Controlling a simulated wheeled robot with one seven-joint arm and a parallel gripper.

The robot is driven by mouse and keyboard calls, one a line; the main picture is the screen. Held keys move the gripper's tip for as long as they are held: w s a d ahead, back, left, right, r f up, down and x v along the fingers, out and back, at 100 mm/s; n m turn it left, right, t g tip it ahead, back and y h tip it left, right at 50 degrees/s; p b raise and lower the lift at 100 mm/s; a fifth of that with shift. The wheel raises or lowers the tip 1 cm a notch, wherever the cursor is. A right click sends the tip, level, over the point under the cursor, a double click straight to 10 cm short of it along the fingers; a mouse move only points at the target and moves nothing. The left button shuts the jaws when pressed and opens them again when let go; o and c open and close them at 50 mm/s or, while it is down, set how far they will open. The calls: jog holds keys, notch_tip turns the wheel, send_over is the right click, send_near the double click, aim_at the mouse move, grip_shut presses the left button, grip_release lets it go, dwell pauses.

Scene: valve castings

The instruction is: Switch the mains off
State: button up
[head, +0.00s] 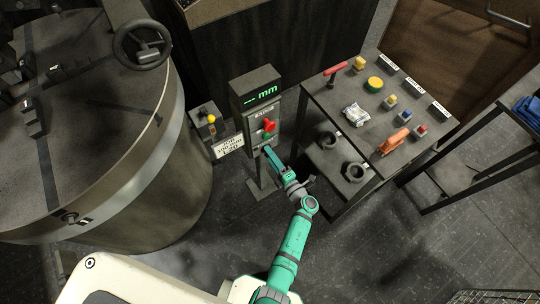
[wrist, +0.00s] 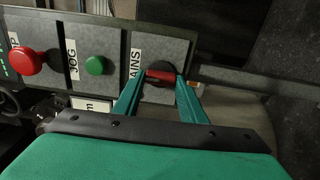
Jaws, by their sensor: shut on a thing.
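The mains switch (wrist: 160,75) is a red bar handle on a dark round base, beside a label of which "AINS" can be read in the wrist view. Its bar lies roughly along the length of the panel. My gripper (wrist: 162,78) is shut on this handle, one green finger at each end of it. In the head view my gripper (head: 269,151) is at the lower front of the grey control post (head: 276,104) with a green "-- mm" display; the switch is hidden there.
A red button (wrist: 28,62) and a green button (wrist: 95,65), by a "JOG" label, share the panel. A large round tank (head: 130,190) with a handwheel (head: 142,45) stands left. A small box with a yellow knob (head: 210,118) is beside the post. A bench (head: 337,110) with parts stands right.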

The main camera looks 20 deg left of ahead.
jog(key=shift+s+f, duration=0.1)
jog(key=shift+s, duration=0.05)
jog(key=o, duration=1.1)
jog(key=shift+c, duration=0.2)
jog(key=v, duration=1)
jog(key=shift+s+d, duration=0.2)
jog(key=shift+d, duration=0.1)
jog(key=shift+s, duration=0.1)
jog(key=s+d+r+m+t+h, duration=0.1)
jog(key=s+d+r+m+h, duration=0.2)
jog(key=s+r+m, duration=0.5)
jog(key=s+d+r+m+t+h, duration=0.1)
jog(key=s+d+r+m+h, duration=0.1)
jog(key=s+r+m+h, duration=0.4)
jog(key=s+d+r+m+t+h, duration=0.2)
jog(key=s+r+m+h, duration=0.3)
jog(key=s+r+m, duration=0.5)
jog(key=s+d+m, duration=0.1)
jog(key=s+m, duration=0.3)
jog(key=shift+d+m, duration=0.3)
